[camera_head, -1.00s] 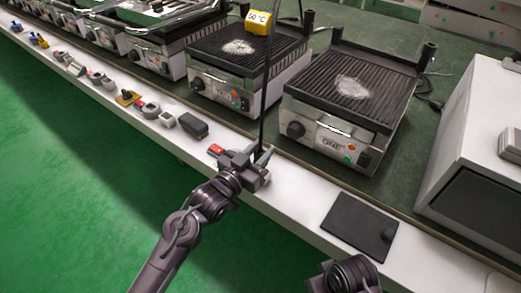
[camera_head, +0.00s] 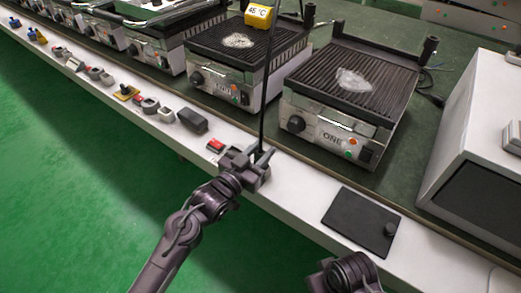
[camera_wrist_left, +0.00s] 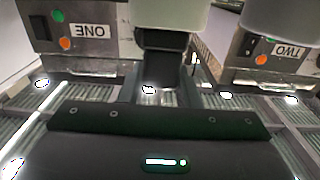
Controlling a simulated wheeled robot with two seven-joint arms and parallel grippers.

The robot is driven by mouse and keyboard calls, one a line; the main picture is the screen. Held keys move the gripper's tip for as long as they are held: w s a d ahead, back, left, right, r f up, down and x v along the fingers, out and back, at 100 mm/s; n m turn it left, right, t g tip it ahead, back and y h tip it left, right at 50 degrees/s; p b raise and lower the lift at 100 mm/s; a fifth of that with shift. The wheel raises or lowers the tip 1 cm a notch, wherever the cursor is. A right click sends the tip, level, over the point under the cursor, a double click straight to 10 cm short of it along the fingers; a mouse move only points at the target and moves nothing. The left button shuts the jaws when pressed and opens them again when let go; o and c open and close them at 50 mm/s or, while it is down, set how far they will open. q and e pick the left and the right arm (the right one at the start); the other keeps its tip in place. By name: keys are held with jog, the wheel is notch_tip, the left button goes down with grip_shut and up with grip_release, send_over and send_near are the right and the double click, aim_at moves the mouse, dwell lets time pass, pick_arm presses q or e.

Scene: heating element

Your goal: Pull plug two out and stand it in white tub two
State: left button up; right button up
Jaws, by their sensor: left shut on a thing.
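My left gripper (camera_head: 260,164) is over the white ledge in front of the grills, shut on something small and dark. I take this to be plug two, but the fingers hide most of it and I see no number on it. A thin black line like a cable (camera_head: 263,112) rises straight up from the gripper. In the left wrist view a dark block (camera_wrist_left: 162,45) shows at the top middle, between the grills marked ONE (camera_wrist_left: 90,30) and TWO (camera_wrist_left: 288,50). I cannot make out white tub two. Only part of my right arm shows, not its fingers.
A red item (camera_head: 216,146), a dark box (camera_head: 193,122) and several small items line the ledge (camera_head: 285,203). A dark flat pad (camera_head: 360,218) lies to the right.

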pick_arm(q)
jog(key=shift+f+b, duration=0.55)
jog(key=shift+f, duration=0.5)
pick_arm(e)
jog(key=shift+f, duration=0.6)
pick_arm(q)
jog(key=o, duration=1)
jog(key=shift+o, duration=0.2)
jog(key=p+v, duration=0.1)
jog(key=v, duration=0.7)
pick_arm(e)
jog(key=shift+s+d+r, duration=0.15)
jog(key=shift+d+r, duration=0.2)
jog(key=shift+r, duration=0.15)
